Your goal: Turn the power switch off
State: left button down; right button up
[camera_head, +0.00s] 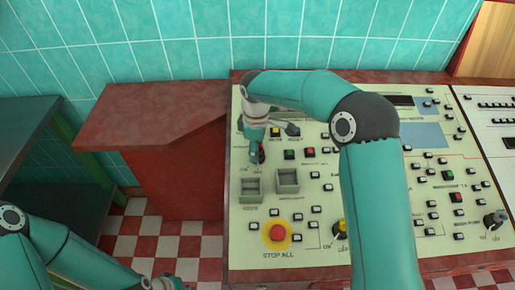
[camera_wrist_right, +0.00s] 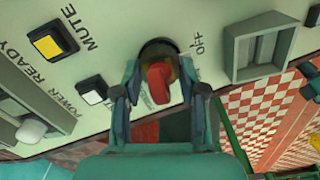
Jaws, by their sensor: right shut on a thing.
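The power switch is a red knob (camera_wrist_right: 158,82) in a dark round mount on the cream control panel (camera_head: 330,190). "OFF" is printed just right of it in the right wrist view; another label beside it is partly hidden. My right gripper (camera_wrist_right: 160,92) has one finger on each side of the red knob and is shut on it. In the head view the right gripper (camera_head: 257,150) reaches down to the panel's upper left part and mostly hides the switch. My left arm shows at the lower left; its gripper is out of frame.
Two grey square recesses (camera_head: 288,181) lie just below the switch. A red STOP ALL button (camera_head: 277,233) on a yellow ring is near the front. Several small buttons surround them. A red cabinet (camera_head: 175,160) stands left of the panel, with checkered floor in front.

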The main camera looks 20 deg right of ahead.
jog(key=shift+a, duration=0.1)
jog(key=o, duration=1.1)
jog(key=shift+o, duration=0.2)
notch_tip(320, 180, up, 12)
jog(key=shift+f, duration=0.1)
